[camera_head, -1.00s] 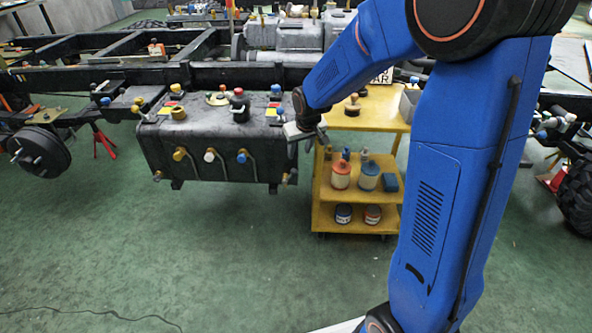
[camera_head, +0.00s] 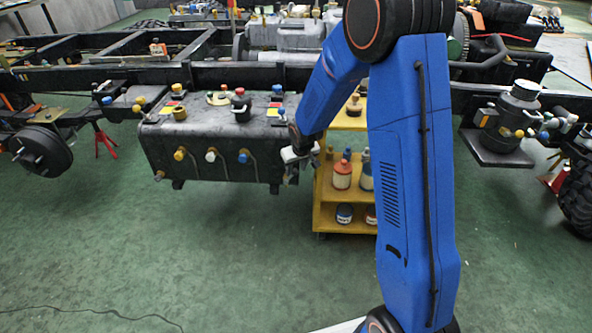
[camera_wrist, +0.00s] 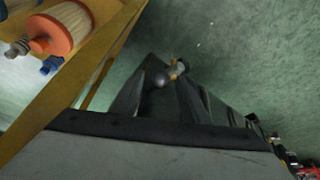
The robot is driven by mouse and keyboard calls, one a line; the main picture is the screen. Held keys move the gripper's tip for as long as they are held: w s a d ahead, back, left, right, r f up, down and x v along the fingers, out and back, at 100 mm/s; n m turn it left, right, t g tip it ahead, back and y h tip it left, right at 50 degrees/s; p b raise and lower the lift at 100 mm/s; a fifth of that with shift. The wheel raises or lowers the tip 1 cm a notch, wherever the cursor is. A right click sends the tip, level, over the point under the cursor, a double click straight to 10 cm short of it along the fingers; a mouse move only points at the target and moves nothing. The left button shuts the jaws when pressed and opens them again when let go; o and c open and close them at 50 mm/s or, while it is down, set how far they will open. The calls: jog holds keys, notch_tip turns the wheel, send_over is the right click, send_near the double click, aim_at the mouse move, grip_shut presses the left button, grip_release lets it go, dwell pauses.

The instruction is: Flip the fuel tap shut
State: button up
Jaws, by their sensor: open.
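The dark fuel tank (camera_head: 215,148) hangs on the chassis in the head view. Yellow (camera_head: 180,154), white (camera_head: 211,156) and blue (camera_head: 243,156) tap knobs line its front face. My gripper (camera_head: 291,174) is at the tank's right end, pointing down and looking small and dark. In the wrist view, my open gripper's dark fingers (camera_wrist: 158,98) point towards a small tap with a grey ball end (camera_wrist: 160,79) and a brass and white body (camera_wrist: 178,68). The ball appears between the fingers, and I see no clear contact. I cannot tell the lever's position.
A yellow cart (camera_head: 322,213) with bottles and tins stands close right of the gripper; its frame edge (camera_wrist: 80,85) and an orange-capped jar (camera_wrist: 62,27) show in the wrist view. The chassis rail (camera_head: 200,75) runs behind the tank. Green floor in front is clear.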

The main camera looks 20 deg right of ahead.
jog(key=shift+w+f, duration=0.2)
jog(key=shift+f, duration=0.25)
grip_shut()
